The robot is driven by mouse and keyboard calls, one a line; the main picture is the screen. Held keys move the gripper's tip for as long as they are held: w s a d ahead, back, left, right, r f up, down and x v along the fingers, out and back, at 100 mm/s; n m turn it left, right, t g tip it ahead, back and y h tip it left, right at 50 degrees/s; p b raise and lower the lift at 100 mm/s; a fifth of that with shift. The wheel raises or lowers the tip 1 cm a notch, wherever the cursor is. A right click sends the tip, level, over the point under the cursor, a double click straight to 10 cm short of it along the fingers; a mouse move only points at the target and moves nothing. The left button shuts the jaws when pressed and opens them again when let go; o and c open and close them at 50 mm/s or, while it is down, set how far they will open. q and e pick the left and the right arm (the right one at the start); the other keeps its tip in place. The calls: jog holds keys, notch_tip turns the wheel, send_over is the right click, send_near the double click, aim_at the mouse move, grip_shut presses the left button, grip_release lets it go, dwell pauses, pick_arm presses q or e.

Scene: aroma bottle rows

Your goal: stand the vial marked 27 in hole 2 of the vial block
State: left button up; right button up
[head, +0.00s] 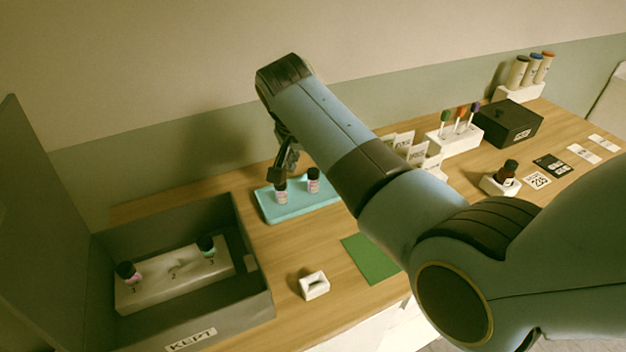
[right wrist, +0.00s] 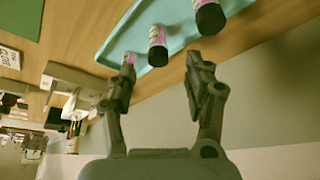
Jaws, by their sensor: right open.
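A teal tray (head: 268,208) holds small pink-labelled, dark-capped vials: one below my gripper (head: 281,191) and one to its right (head: 313,182). I cannot read the number 27. My right gripper (right wrist: 160,72) is open above the tray. In the right wrist view one vial (right wrist: 158,48) lies between its fingertips, another (right wrist: 208,17) is at the right, and a pink piece (right wrist: 130,58) shows partly behind the left finger. The vial block (head: 150,293) sits in a grey box; holes 1 and 3 hold capped vials, hole 2 (head: 173,268) is empty. My left gripper is out of view.
The grey box (head: 255,305) marked KEPT has raised walls and an upright lid. A small white holder (head: 314,285) and a green mat (head: 371,258) lie in front of the tray. Racks, a black box (head: 508,124) and a brown bottle (head: 508,172) stand at the right.

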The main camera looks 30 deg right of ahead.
aim_at(313, 171)
jog(key=shift+w+d+f, duration=0.3)
jog(key=shift+d+f, duration=0.25)
jog(key=shift+f, duration=0.3)
jog(key=b+x, duration=0.3)
jog(key=b, duration=0.1)
jog(key=shift+s+a+f, duration=0.1)
jog(key=shift+f, duration=0.1)
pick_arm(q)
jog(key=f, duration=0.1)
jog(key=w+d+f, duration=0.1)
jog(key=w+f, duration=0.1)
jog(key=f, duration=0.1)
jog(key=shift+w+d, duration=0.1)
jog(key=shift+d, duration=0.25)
pick_arm(e)
jog(key=c, duration=0.3)
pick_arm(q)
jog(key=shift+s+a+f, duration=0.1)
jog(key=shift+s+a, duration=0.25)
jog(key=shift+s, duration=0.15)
pick_arm(e)
jog(key=c, duration=0.7)
